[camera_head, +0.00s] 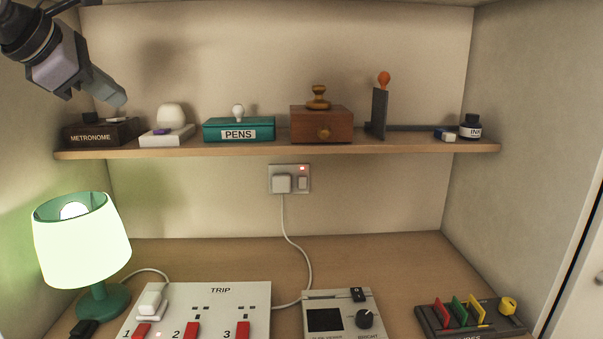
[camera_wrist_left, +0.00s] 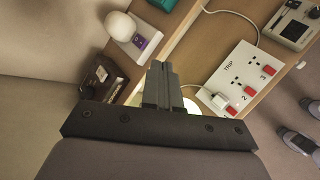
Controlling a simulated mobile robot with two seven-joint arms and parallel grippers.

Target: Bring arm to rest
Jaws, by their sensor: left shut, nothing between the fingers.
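My left gripper (camera_head: 119,98) comes in from the upper left in the head view. It is shut and empty, with its tips in the air in front of the shelf's left end, near the metronome box (camera_head: 100,132). In the left wrist view its shut fingers (camera_wrist_left: 160,70) point away from the camera, with the shelf and desk beyond. My right gripper is not in either view.
The shelf (camera_head: 300,150) bears a white-domed device (camera_head: 170,118), a teal pens box (camera_head: 239,131), a wooden box (camera_head: 321,125) and an ink bottle (camera_head: 471,127).

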